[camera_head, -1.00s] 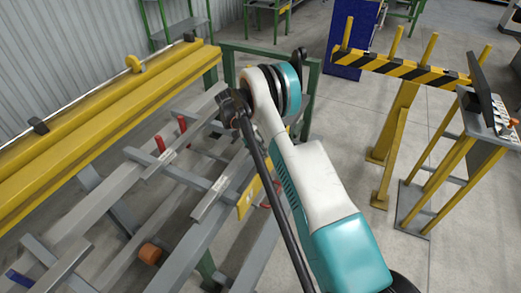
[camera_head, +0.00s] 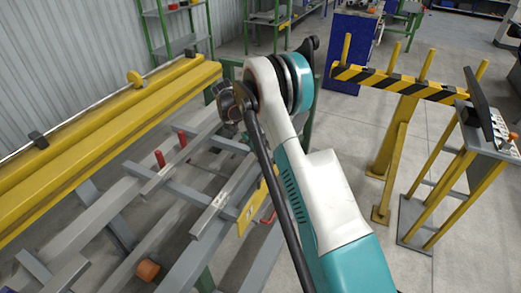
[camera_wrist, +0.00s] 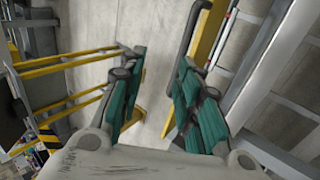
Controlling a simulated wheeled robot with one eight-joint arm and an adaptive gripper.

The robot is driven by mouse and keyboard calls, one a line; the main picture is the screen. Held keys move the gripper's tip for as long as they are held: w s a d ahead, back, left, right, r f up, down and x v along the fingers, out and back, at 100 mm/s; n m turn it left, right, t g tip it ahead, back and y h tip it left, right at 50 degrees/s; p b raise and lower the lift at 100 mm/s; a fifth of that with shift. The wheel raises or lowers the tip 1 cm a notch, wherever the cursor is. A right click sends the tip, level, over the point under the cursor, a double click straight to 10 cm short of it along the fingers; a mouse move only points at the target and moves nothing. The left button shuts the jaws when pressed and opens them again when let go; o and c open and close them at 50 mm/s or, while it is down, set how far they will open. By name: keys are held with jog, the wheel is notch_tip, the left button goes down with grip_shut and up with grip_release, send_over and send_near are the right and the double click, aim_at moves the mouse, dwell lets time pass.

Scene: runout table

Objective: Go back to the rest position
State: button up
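My gripper (camera_wrist: 158,80) shows in the wrist view with its two teal-padded fingers apart. Nothing is between them, only grey floor beyond. In the head view my white and teal arm reaches up through the middle of the picture. My gripper cannot be made out there. No object is held.
A runout table of grey rails (camera_head: 170,237) lies left of my arm, with a yellow beam (camera_head: 100,105) along its far side. On the right stand a yellow-black striped barrier (camera_head: 415,82) and a console stand (camera_head: 481,140). Bare floor (camera_head: 345,130) lies between.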

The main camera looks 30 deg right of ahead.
dwell(0.3)
jog(key=s+a+r+n+t+y, duration=0.1)
jog(key=s+a+r+n+t, duration=0.1)
jog(key=s+r, duration=0.35)
jog(key=s+a+r+n+t, duration=0.2)
jog(key=r, duration=0.6)
jog(key=s+a+r+n+t+y, duration=0.1)
jog(key=s+a+r+t, duration=0.2)
jog(key=r, duration=0.4)
jog(key=s+a+n+t+y, duration=0.1)
jog(key=s+a+n+t, duration=0.1)
jog(key=s, duration=0.9)
jog(key=s+a+r+n+t+y, duration=0.1)
jog(key=s+a+n+t, duration=0.2)
jog(key=s, duration=0.8)
jog(key=a, duration=0.2)
jog(key=shift+a+r+t, duration=0.2)
jog(key=shift+a+t, duration=0.2)
jog(key=shift+s, duration=0.1)
